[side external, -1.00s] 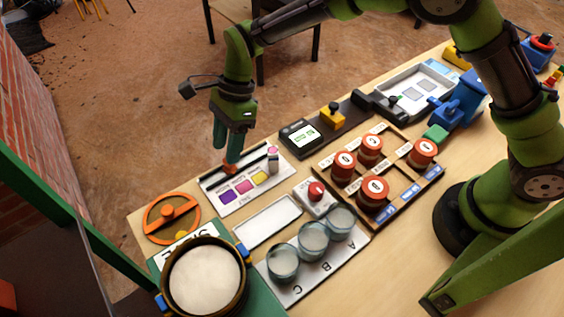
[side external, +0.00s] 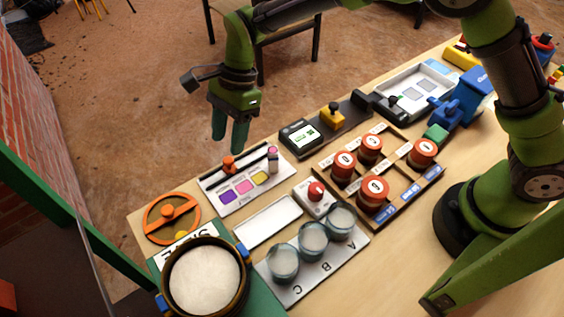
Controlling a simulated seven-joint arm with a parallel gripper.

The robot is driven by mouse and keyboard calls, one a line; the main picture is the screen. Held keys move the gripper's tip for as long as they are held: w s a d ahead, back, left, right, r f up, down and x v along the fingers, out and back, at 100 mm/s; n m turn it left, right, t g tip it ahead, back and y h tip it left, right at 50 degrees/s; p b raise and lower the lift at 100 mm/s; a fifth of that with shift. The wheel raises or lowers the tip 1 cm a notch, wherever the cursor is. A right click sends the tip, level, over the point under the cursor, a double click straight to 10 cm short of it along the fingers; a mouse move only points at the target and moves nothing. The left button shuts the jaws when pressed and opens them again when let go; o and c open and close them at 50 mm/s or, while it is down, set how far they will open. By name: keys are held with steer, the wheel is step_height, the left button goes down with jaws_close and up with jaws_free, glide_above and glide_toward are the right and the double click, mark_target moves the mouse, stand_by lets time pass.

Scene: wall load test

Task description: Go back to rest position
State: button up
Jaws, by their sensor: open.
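My gripper (side external: 229,131) hangs in the air above the far edge of the table, over the strip with colored squares. Its green fingers point down, are apart and hold nothing. Below it, an orange knob (side external: 229,164) sits at the back of the color strip (side external: 240,187), clear of the fingertips. A pale peg with a pink top (side external: 272,158) stands at the strip's right end.
On the wooden table (side external: 400,268) stand a sieve pan (side external: 204,278), an orange wheel (side external: 171,217), a plate with glass jars (side external: 312,238), a rack of red weights (side external: 372,192), a red button box (side external: 316,194), a display unit (side external: 302,137) and a grey tray (side external: 415,88).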

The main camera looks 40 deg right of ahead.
steer(key=s+d+r+n+t, duration=0.3)
steer(key=s+d+r+n, duration=0.1)
steer(key=d, duration=0.5)
steer(key=s+d+r+n+t+h, duration=0.1)
steer(key=s+d+r+n+t, duration=0.1)
steer(key=s+d+r+n, duration=0.2)
steer(key=s+d+r+n+t+h, duration=0.1)
steer(key=s+d+r+n+t, duration=0.2)
steer(key=s+d+r, duration=0.5)
steer(key=s+d+n, duration=0.1)
steer(key=s+d, duration=0.1)
steer(key=d, duration=0.3)
steer(key=shift+d+t, duration=0.3)
steer(key=shift+d, duration=0.05)
